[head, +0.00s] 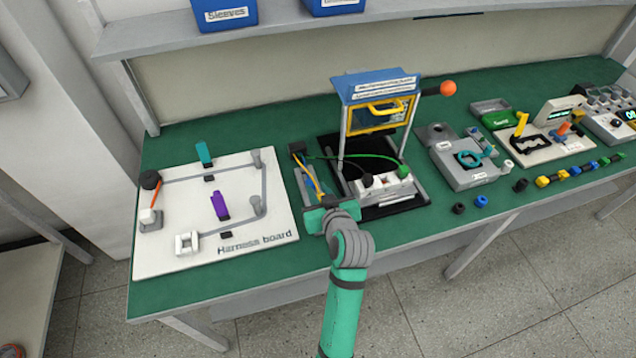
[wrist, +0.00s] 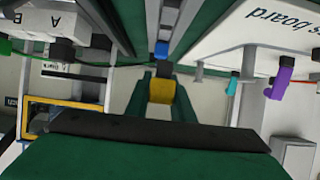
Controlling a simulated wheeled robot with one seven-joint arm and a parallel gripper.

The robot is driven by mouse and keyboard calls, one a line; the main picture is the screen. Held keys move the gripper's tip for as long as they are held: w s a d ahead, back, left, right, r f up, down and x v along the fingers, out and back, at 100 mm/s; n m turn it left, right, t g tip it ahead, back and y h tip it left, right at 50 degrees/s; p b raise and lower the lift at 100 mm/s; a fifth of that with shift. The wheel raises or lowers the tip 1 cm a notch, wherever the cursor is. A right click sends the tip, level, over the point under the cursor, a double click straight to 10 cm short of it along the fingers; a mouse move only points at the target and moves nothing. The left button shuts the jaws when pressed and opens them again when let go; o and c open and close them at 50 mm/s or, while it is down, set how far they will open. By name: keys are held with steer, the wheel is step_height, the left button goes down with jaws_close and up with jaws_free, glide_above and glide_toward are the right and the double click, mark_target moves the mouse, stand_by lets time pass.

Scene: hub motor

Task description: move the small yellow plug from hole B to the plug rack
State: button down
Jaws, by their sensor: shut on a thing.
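My gripper (wrist: 160,92) is shut on a small yellow plug (wrist: 160,91), which sits between the teal fingers in the wrist view. In the head view my gripper (head: 328,203) is at the front end of a narrow grey railed holder (wrist: 181,32), between the harness board and the black fixture; the plug is not clear there. A blue piece (wrist: 162,48) stands just beyond the held plug, at the holder. The white block (head: 368,190) marked A and B also shows in the wrist view (wrist: 40,18). Whether the railed holder is the plug rack is unclear.
The harness board (head: 190,235) with posts and clips lies to the left. A green cable (head: 365,156) runs across to the block. Grey fixtures (head: 465,165) and several small coloured pieces lie to the right.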

steer(key=shift+s+d+f, duration=0.1)
steer(key=shift+f, duration=1.25)
steer(key=shift+s+d+f, duration=0.1)
steer(key=shift+f, duration=1.2)
steer(key=shift+f, duration=0.75)
steer(key=c, duration=1.5)
jaws_free()
steer(key=shift+o, duration=0.2)
steer(key=v, duration=1.1)
steer(key=shift+a, duration=0.1)
